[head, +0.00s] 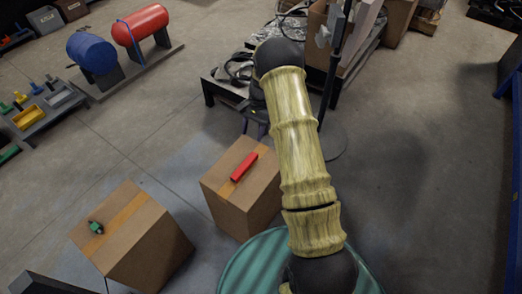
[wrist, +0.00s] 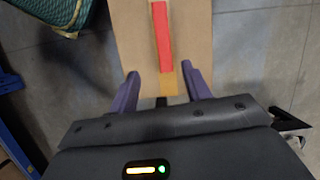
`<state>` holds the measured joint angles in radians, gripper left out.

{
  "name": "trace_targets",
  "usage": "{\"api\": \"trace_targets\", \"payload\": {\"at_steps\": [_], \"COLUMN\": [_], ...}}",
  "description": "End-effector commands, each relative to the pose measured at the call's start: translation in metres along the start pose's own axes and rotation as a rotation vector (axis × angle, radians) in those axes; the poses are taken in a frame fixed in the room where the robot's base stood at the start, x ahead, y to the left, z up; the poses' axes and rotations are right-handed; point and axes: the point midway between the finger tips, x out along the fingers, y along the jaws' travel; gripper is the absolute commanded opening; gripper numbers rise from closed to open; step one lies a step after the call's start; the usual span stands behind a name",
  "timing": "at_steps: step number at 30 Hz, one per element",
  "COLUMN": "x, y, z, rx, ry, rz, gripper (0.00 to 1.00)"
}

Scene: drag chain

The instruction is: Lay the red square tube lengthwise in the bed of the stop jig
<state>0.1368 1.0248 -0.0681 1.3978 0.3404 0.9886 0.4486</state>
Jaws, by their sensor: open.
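The red square tube (head: 244,167) lies flat on top of a cardboard box (head: 225,192), along a strip of tan tape. In the wrist view the red tube (wrist: 161,36) points away from my gripper, roughly in line with it. My gripper (wrist: 161,75) is open, its two purple fingers apart at either side of the tube's near end. I cannot make out the stop jig for sure in either view.
A second cardboard box (head: 140,237) with a small green part (head: 95,227) stands to the left. A teal round top (head: 245,262) is close in front. A black low table (head: 222,92) with clutter stands behind. Blue (head: 92,52) and red tanks (head: 140,24) stand far left.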

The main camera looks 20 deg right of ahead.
Motion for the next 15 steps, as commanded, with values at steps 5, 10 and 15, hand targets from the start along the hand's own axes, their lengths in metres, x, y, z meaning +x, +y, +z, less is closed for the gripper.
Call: {"api": "trace_targets", "payload": {"at_steps": [5, 10, 15], "x": [-0.044, -0.076, -0.099], "y": [0.014, 0.033, 0.059], "z": [0.042, 0.085, 0.13], "rx": [-0.138, -0.28, -0.43], "ry": [0.096, 0.187, 0.275], "rz": [0.005, 0.013, 0.025], "gripper": [0.48, 0.48, 0.48]}}
